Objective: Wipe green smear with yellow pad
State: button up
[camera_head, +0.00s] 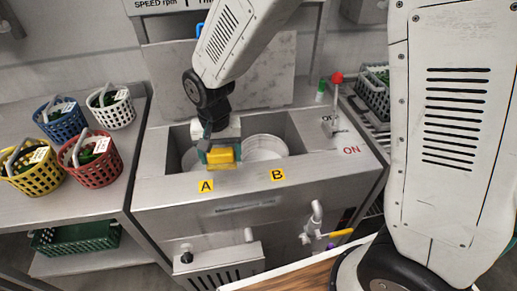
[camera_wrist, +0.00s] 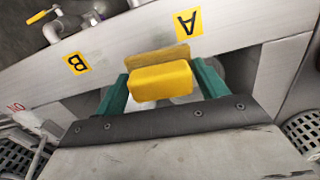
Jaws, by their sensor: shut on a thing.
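My gripper (camera_head: 222,155) is shut on the yellow pad (camera_head: 220,156). In the wrist view the yellow pad (camera_wrist: 161,82) sits between the two green fingers of my gripper (camera_wrist: 161,86). The pad is held at the front wall of the steel sink (camera_head: 160,180), behind the yellow A label (camera_head: 205,186). A flat tan-yellow strip shows just beyond the pad in the wrist view; I cannot tell whether the pad touches the wall.
A white round basket (camera_head: 264,147) sits in the sink behind the B label (camera_head: 277,175). A red-knobbed lever (camera_head: 337,78) stands at the right by the ON mark. Blue (camera_head: 62,121), white (camera_head: 112,108), red (camera_head: 93,160) and yellow (camera_head: 30,168) baskets stand on the left counter.

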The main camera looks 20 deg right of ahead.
aim_at(221, 152)
jog(key=shift+r, duration=1.8)
jog(key=shift+d, duration=0.1)
